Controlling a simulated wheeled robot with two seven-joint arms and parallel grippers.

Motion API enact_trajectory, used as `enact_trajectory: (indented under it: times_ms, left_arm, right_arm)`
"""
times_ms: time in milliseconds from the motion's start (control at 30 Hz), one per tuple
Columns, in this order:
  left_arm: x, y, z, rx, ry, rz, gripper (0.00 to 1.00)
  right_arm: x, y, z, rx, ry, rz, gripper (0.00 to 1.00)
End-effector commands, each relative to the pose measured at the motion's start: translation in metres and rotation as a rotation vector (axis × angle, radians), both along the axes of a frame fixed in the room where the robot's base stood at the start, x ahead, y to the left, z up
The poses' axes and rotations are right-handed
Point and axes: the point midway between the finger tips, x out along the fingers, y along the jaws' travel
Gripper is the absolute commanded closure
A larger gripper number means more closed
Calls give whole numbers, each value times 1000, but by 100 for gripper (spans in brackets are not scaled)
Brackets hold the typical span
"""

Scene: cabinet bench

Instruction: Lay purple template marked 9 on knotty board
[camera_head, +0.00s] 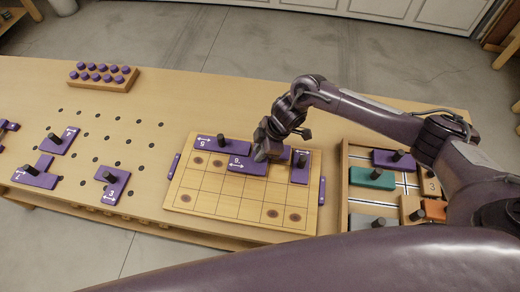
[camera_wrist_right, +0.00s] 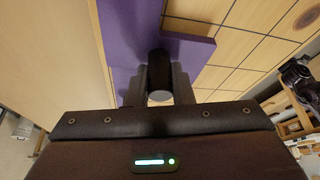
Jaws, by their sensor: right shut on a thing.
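The knotty board (camera_head: 245,208) is a pale gridded panel with several brown round knots. My right gripper (camera_head: 266,153) is over its upper middle, shut on the black knob (camera_wrist_right: 158,70) of a purple template (camera_head: 245,168). The template's digit looks like a 6 or a 9 from here. In the right wrist view the purple template (camera_wrist_right: 132,45) has an arm to the right and lies over or on the grid; I cannot tell whether it touches. The gripper hides part of it. My left gripper is not in view.
On the board, a purple template marked 5 (camera_head: 210,142) lies at the upper left and another purple template (camera_head: 299,172) at the upper right. More templates (camera_head: 58,141) lie left on the bench. A tray with coloured blocks (camera_head: 372,178) stands right. The board's lower rows are clear.

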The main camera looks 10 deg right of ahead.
Motion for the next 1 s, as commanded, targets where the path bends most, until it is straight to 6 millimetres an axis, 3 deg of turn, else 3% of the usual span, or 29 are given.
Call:
enact_trajectory:
  times_ms: [1000]
  left_arm:
    - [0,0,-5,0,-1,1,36]
  right_arm:
    - [0,0,-11,0,0,0,100]
